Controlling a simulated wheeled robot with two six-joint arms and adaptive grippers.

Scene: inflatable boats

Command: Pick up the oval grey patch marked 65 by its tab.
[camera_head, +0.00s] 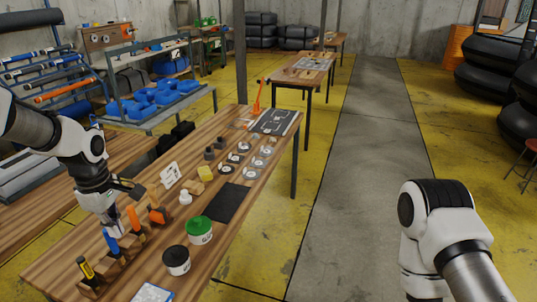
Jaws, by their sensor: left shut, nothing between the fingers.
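Several small round or oval patches, some grey and some with dark rings, lie in a group (250,173) on the wooden workbench (205,275), past the black mat. Their numbers are too small to read, so I cannot tell which one is marked 65, and no tab can be made out. My left gripper (110,226) points down over the near left part of the bench, close to the handled tools and well apart from the patches. It is shut and holds nothing. My right arm shows at the lower right, but its gripper is not in view.
A tool rack with orange-handled (136,222) and blue-handled (110,244) tools stands by my left gripper. The black mat (231,202) is bare.

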